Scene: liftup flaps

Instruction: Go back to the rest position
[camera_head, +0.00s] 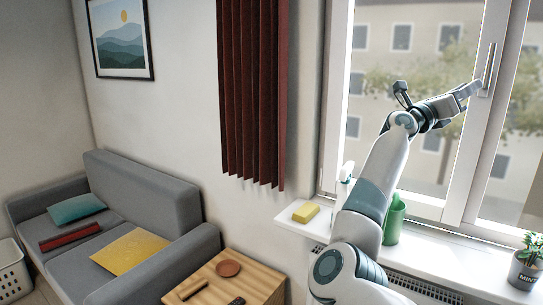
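My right arm rises from the bottom of the head view in front of the window. My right gripper (468,92) is at its end, pointing to the right, with its fingertips close to the window handle (488,70). I cannot tell whether they touch the handle, nor whether the fingers are open or shut. The handle stands upright on the white window frame (470,150). The window looks shut. My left gripper is out of view.
The windowsill (450,248) holds a yellow sponge (306,213), a green container (394,222) beside my arm and a potted plant (525,268). A wooden table (250,285) stands below. A grey sofa (150,190) and a dark red curtain (252,95) are at left.

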